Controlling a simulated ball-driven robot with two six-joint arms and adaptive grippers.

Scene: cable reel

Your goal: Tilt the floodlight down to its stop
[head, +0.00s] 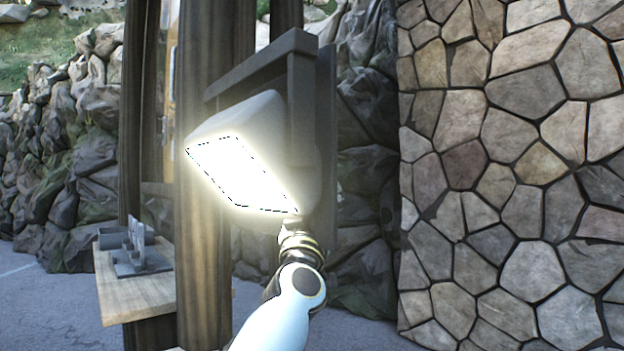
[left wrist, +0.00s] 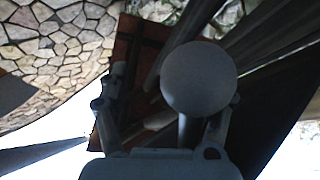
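The floodlight (head: 245,120) is a grey box with a brightly lit face (head: 238,175) angled down and to the left. It hangs in a dark bracket (head: 303,95) beside a wooden post. My left arm rises from the bottom of the head view, and its wrist end (head: 298,240) is just under the floodlight's lower right corner. The gripper there is mostly hidden. In the left wrist view, my left gripper (left wrist: 165,102) has its fingers spread apart. A round grey knob (left wrist: 198,77) on a stem shows between them, closer to the right finger. I cannot tell if they touch. My right gripper is not in view.
A wooden post (head: 203,260) stands behind the floodlight. A wooden shelf (head: 140,293) with a grey fixture (head: 137,255) is at the lower left. A stone wall (head: 510,180) fills the right side. Rough rocks (head: 70,170) line the back left.

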